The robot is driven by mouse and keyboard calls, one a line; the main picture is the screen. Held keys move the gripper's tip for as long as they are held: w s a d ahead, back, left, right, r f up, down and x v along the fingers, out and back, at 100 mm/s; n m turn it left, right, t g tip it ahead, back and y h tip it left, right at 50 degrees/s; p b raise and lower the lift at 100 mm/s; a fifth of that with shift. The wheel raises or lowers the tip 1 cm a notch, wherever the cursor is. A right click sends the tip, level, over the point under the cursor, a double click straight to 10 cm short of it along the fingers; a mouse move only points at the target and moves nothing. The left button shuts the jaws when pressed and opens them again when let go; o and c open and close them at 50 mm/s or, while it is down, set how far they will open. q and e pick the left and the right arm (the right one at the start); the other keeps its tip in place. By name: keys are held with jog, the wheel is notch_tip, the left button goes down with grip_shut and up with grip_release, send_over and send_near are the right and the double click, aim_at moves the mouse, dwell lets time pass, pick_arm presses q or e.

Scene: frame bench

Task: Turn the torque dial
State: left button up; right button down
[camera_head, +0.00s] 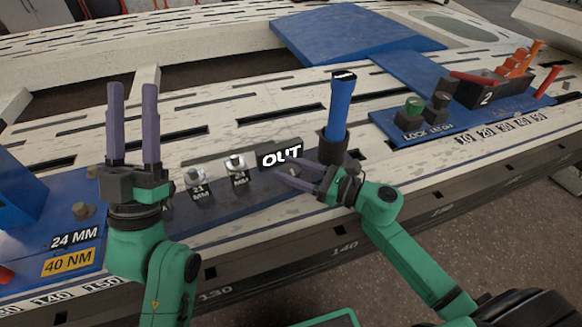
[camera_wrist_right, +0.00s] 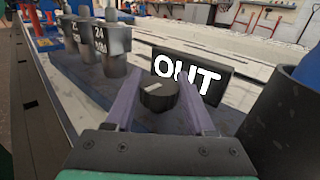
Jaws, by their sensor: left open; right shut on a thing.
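The torque dial (camera_wrist_right: 158,95) is a small dark round knob with a light pointer line on its top. It stands in front of a black sign (camera_wrist_right: 225,88) with white letters reading OUT; the sign also shows in the head view (camera_head: 262,161). My right gripper (camera_wrist_right: 157,88) is shut on the dial, one purple finger on each side. In the head view the right gripper (camera_head: 287,175) reaches in from the right and its fingers partly hide the dial. My left gripper (camera_head: 132,85) is open and empty, its fingers pointing up, over the bench's left part.
A blue-handled tool (camera_head: 341,108) stands upright in a dark holder (camera_head: 331,150) close beside my right gripper. Metal sockets (camera_head: 238,172) stand in a row left of the sign. A blue board (camera_head: 410,128) with green and black knobs lies to the right.

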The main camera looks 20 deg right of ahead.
pick_arm(q)
jog(key=w+f+g+y, duration=0.1)
jog(key=f, duration=0.2)
jog(key=w+d+f+n+g+y, duration=0.1)
jog(key=f, duration=0.2)
jog(key=w+f+p, duration=0.1)
jog(key=f, duration=0.2)
jog(key=shift+d+f+n+g+y, duration=0.2)
jog(key=shift+d+n+g+y, duration=0.1)
jog(key=shift+g+y, duration=0.1)
pick_arm(e)
jog(key=m+t+h, duration=0.4)
jog(key=h, duration=0.2)
jog(key=shift+m, duration=0.4)
pick_arm(q)
jog(key=shift+w+d+f+g, duration=0.1)
jog(key=shift+f+g, duration=0.2)
jog(key=shift+f, duration=0.7)
pick_arm(e)
jog(key=shift+m+t+h, duration=0.8)
jog(key=shift+m+h, duration=0.5)
jog(key=shift+h, duration=0.7)
pick_arm(q)
jog(key=shift+f, duration=0.2)
pick_arm(e)
jog(key=c, duration=0.5)
grip_release()
pick_arm(q)
jog(key=shift+r, duration=0.1)
